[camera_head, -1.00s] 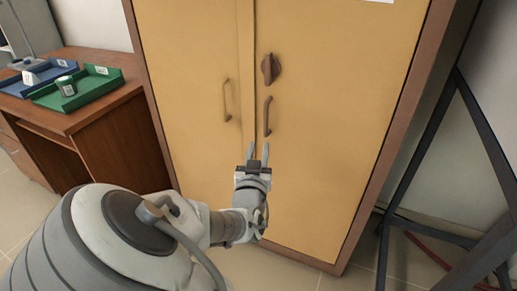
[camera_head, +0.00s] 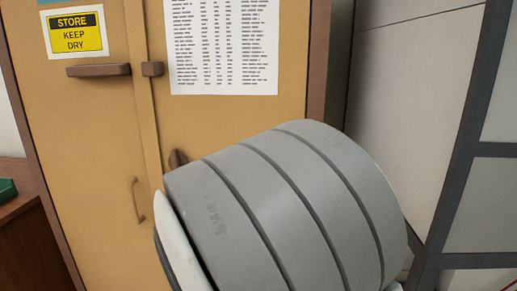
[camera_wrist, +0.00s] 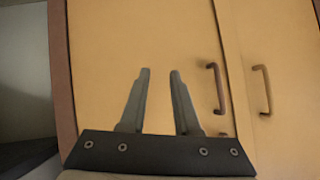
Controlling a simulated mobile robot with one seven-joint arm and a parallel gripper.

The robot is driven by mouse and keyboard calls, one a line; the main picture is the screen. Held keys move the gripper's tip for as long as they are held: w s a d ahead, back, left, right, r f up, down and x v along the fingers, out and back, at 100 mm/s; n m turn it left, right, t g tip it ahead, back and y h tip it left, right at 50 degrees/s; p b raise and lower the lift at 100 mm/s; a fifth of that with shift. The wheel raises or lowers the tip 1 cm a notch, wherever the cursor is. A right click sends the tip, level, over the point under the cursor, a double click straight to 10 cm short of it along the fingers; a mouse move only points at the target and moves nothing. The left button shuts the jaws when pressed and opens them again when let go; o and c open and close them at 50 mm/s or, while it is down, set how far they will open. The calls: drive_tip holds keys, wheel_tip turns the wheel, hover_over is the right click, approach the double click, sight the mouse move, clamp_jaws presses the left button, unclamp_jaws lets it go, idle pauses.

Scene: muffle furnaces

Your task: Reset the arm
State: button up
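My gripper shows in the wrist view (camera_wrist: 160,95). Its two fingers stand apart with nothing between them, in front of the closed yellow cabinet (camera_wrist: 140,35). A dark cabinet handle (camera_wrist: 216,88) is to the right of the fingers, apart from them. In the head view the thick grey banded part of my arm covers the lower middle and hides the gripper and much of the cabinet's right door.
The yellow cabinet (camera_head: 85,120) has a yellow sign (camera_head: 75,33), a printed list (camera_head: 222,45) and a left handle (camera_head: 137,200). A dark metal frame (camera_head: 462,150) stands at right. A desk with a green tray (camera_head: 7,190) is at the left edge.

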drive_tip(key=s+d+r+g+h, duration=0.1)
drive_tip(key=s+d+r+g, duration=0.1)
drive_tip(key=s+d+r, duration=0.45)
drive_tip(key=s+d+r+n+g, duration=0.1)
drive_tip(key=s+d+r, duration=0.2)
drive_tip(key=s+d, duration=0.55)
drive_tip(key=s+d+r+g+h, duration=0.15)
drive_tip(key=s+d+r, duration=0.25)
drive_tip(key=s+d, duration=0.4)
wheel_tip(320, 180, up, 22)
drive_tip(key=s+p, duration=0.1)
drive_tip(key=p, duration=2.1)
drive_tip(key=shift+s+a+r+g+y, duration=0.2)
drive_tip(key=shift+a+g+y, duration=0.15)
drive_tip(key=shift+a, duration=0.1)
